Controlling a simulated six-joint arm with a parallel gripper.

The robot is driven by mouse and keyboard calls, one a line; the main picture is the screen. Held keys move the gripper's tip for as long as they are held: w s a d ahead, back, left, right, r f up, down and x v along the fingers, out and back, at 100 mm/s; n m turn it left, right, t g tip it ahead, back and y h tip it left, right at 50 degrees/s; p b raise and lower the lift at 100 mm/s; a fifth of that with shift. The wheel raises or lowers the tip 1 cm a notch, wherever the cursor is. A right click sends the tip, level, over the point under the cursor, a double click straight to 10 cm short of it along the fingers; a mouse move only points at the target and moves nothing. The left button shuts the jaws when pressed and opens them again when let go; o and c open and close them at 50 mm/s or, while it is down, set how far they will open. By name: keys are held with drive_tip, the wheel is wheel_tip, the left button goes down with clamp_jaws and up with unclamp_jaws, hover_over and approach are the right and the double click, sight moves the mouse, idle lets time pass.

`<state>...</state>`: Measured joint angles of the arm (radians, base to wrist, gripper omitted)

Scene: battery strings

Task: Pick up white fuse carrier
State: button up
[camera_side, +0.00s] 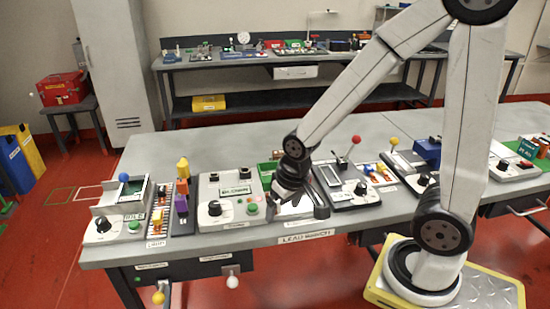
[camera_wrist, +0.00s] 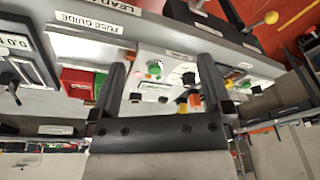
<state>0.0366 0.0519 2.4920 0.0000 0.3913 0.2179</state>
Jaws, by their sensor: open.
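My gripper (camera_side: 284,192) is low over the bench, pointing down at the station between the panel with the green buttons and the panel with the red-knobbed lever. In the wrist view, my gripper (camera_wrist: 162,66) has its two dark fingers wide apart, and I see nothing held between them. I cannot single out the white fuse carrier with certainty in either view; it may be hidden by the gripper in the side view. A "FUSE GUIDE" label (camera_wrist: 88,22) is on a pale plate at upper left in the wrist view.
A white panel with green buttons (camera_side: 228,202) stands left of my gripper. The red-knobbed lever (camera_side: 355,140) rises to its right. Stacked yellow, orange and purple blocks (camera_side: 182,190) stand further left. The bench top (camera_side: 225,150) behind is clear.

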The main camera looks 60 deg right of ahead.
drive_tip(key=w+d+m, duration=0.3)
drive_tip(key=m, duration=0.4)
drive_tip(key=w+d+f+m+g, duration=0.1)
drive_tip(key=w+d+m, duration=0.2)
drive_tip(key=m, duration=0.4)
drive_tip(key=w+d+m+g, duration=0.1)
drive_tip(key=w+d+m, duration=0.2)
drive_tip(key=d+m, duration=0.2)
drive_tip(key=shift+w+d+f+m, duration=0.1)
drive_tip(key=shift+d+f+m, duration=0.1)
drive_tip(key=shift+m, duration=0.45)
drive_tip(key=shift+w+d+f+m, duration=0.1)
drive_tip(key=shift+f+m, duration=0.05)
drive_tip(key=shift+m, duration=0.5)
drive_tip(key=shift+w+d+f+m, duration=0.15)
drive_tip(key=shift+d+m, duration=0.2)
drive_tip(key=shift+m, duration=0.25)
drive_tip(key=shift+w+d+f+m, duration=0.15)
drive_tip(key=shift+d+m, duration=0.2)
drive_tip(key=shift+m, duration=0.25)
drive_tip(key=shift+r, duration=0.1)
drive_tip(key=shift+f, duration=1.3)
drive_tip(key=shift+f, duration=0.1)
drive_tip(key=shift+s+a+f, duration=0.1)
drive_tip(key=shift+a+f, duration=0.05)
drive_tip(key=shift+f, duration=2.35)
